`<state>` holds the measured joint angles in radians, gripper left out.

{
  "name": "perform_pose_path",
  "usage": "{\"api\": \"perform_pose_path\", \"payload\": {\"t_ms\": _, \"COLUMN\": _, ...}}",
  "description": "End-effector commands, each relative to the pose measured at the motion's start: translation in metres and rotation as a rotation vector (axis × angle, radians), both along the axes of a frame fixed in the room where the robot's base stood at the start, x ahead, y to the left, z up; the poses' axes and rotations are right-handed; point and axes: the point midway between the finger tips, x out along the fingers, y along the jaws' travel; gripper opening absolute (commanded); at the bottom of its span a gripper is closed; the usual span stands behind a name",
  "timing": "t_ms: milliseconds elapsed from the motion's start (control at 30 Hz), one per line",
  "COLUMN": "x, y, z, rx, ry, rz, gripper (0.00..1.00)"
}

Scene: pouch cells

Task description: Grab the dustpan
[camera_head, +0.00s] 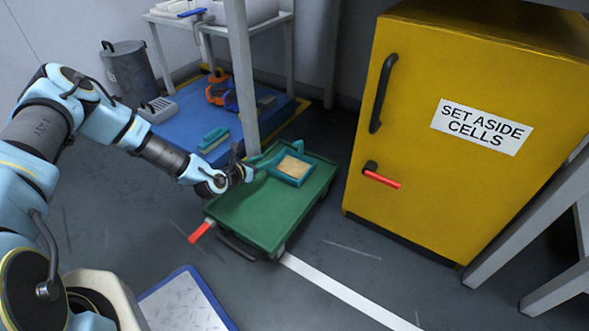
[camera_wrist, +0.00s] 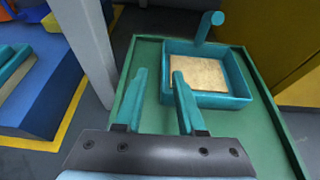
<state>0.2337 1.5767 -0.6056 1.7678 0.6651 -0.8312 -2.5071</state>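A teal square pan with a raised rim and a tan floor, which looks like the dustpan (camera_head: 306,176), lies on a green cart (camera_head: 250,213). A short teal handle stands up at its far side; the pan also shows in the wrist view (camera_wrist: 237,99). My gripper (camera_head: 266,160) is over the cart, just left of the pan. In the wrist view its two teal fingers (camera_wrist: 160,82) are apart with nothing between them. They point toward the pan's left side; whether they touch it cannot be told.
A grey table leg (camera_head: 242,80) rises close behind my gripper. A teal-handled brush (camera_head: 213,139) lies on a blue platform (camera_head: 185,119). A yellow cabinet (camera_head: 430,170) stands to the right of the cart. A red-tipped handle (camera_head: 201,230) sticks out at the cart's front left.

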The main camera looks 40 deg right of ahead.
Motion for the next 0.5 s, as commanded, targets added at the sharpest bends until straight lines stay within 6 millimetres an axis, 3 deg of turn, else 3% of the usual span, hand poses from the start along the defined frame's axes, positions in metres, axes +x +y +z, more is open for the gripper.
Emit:
{"api": "perform_pose_path", "payload": {"t_ms": 100, "x": 0.004, "y": -0.018, "z": -0.01, "rx": 0.001, "ry": -0.004, "rz": -0.002, "gripper": 0.39}}
{"api": "perform_pose_path", "payload": {"t_ms": 367, "x": 0.008, "y": -0.037, "z": -0.016, "rx": 0.003, "ry": -0.004, "rz": -0.004, "gripper": 0.39}}
{"api": "perform_pose_path", "payload": {"t_ms": 500, "x": 0.009, "y": -0.056, "z": -0.024, "rx": 0.002, "ry": -0.007, "rz": -0.006, "gripper": 0.39}}
